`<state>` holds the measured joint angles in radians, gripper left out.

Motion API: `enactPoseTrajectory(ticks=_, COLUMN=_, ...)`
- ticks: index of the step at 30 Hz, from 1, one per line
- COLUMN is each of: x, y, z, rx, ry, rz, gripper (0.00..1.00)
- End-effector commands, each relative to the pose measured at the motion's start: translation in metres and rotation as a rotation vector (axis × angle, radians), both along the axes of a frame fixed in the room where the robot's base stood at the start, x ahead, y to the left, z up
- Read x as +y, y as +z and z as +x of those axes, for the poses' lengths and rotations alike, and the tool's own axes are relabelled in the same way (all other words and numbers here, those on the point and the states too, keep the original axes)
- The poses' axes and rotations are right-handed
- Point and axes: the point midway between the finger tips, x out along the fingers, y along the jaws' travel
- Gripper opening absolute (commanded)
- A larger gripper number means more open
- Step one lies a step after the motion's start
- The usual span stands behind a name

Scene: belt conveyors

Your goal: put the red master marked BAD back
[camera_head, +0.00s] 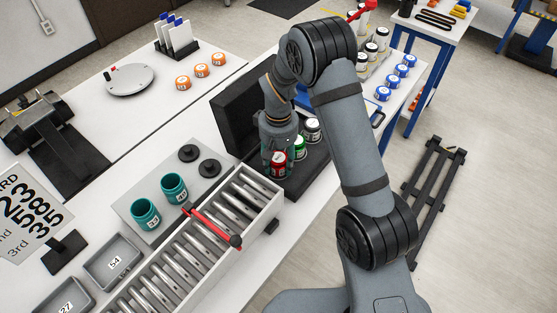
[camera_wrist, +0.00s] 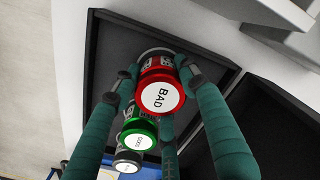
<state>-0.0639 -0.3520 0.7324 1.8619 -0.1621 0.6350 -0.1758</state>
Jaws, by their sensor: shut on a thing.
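The red master marked BAD (camera_wrist: 160,96) is between the fingers of my gripper (camera_wrist: 158,78) in the wrist view, label facing the camera. In the head view the red master (camera_head: 278,163) stands upright over the near end of the black case's base (camera_head: 297,182). My gripper (camera_head: 278,150) reaches down and is shut on it. Whether its bottom touches the case is hidden. A green master (camera_head: 298,144) and a grey master (camera_head: 313,130) stand in a row beyond it; they also show in the wrist view as the green one (camera_wrist: 138,140) and the grey one (camera_wrist: 126,165).
The case's raised lid (camera_head: 235,105) stands left of my gripper. A roller conveyor (camera_head: 205,235) with a red bar (camera_head: 213,225) lies close by at lower left. Two teal jars (camera_head: 173,187) and two black discs (camera_head: 209,168) sit on a grey plate. Blue-lidded jars (camera_head: 394,82) stand at upper right.

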Motion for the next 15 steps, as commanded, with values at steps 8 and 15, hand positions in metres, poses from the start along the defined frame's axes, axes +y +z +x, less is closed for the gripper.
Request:
enactPoseTrajectory(ticks=8, x=0.0001, y=-0.0023, z=0.0003, rx=-0.001, ry=0.0, rz=0.0, gripper=0.02)
enactPoseTrajectory(ticks=15, x=0.0, y=-0.0031, z=0.0, rx=0.0, ry=0.0, rz=0.0, gripper=0.5)
